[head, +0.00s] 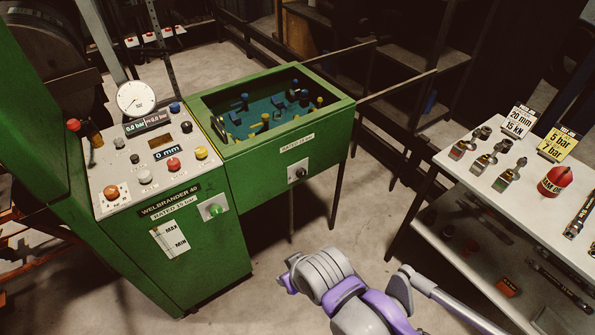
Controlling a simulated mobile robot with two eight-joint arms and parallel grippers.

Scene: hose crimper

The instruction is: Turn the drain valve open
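A green machine labelled WELBRANDER 40 (200,262) stands at the left with a sloped control panel. On its front is a small plate with a green knob (214,210). Beside it is an open green tank (250,160) labelled RATED 15 bar, with a plate bearing a dark knob (300,173) on its front. Neither knob carries a readable drain label, so I cannot tell which is the drain valve or how it is turned. Grey and purple links of my arm show at the bottom centre, apart from both knobs. No gripper fingers show for either arm.
The panel has a round gauge (136,98), displays and several coloured buttons. A white shelf table (455,159) with fittings, a red object (555,181) and price-style cards stands at the right. Bare floor (265,285) lies in front of the tank and machine.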

